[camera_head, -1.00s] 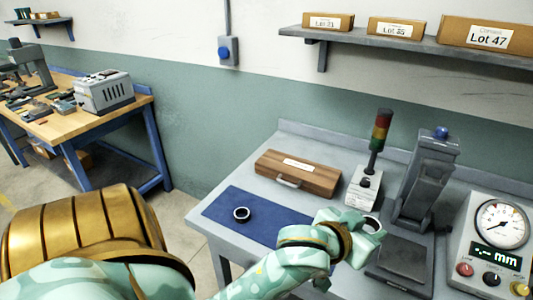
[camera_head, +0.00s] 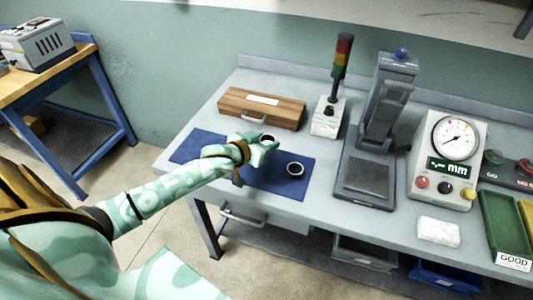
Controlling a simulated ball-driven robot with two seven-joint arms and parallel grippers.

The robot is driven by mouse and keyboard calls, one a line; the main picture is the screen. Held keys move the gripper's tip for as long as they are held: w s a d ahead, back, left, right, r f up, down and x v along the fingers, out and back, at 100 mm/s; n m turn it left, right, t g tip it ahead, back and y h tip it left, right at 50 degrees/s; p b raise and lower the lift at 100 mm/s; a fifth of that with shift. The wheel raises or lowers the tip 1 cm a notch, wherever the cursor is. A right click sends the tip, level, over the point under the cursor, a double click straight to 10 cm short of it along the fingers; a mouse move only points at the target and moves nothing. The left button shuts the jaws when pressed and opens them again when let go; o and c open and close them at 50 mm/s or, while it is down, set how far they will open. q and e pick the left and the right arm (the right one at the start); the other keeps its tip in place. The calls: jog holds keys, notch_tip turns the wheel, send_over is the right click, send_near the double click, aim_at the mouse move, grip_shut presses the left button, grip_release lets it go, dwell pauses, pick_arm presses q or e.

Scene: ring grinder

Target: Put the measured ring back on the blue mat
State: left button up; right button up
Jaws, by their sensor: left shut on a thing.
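The blue mat (camera_head: 185,148) lies on the grey bench, with my left arm across its middle. My left gripper (camera_head: 267,145) is over the mat's back part. It is shut on a dark ring with a light rim (camera_head: 268,137), which shows only partly at the fingertips. I cannot tell whether this ring touches the mat. Another dark ring (camera_head: 295,169) lies flat on the mat's right part, apart from the gripper. Part of the mat is hidden behind my arm. My right gripper is not in view.
A wooden case (camera_head: 262,108) and a signal light (camera_head: 330,116) stand behind the mat. A grey measuring stand (camera_head: 385,110) and gauge box (camera_head: 447,150) are to the right. A white cloth (camera_head: 438,232) and a green GOOD tray (camera_head: 505,222) lie further right.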

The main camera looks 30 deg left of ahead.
pick_arm(q)
jog(key=shift+w+f, duration=0.5)
jog(key=shift+f, duration=0.05)
notch_tip(320, 180, down, 3)
jog(key=shift+r+b, duration=0.1)
jog(key=shift+b, duration=0.7)
jog(key=shift+f, duration=0.7)
jog(key=o, duration=1.1)
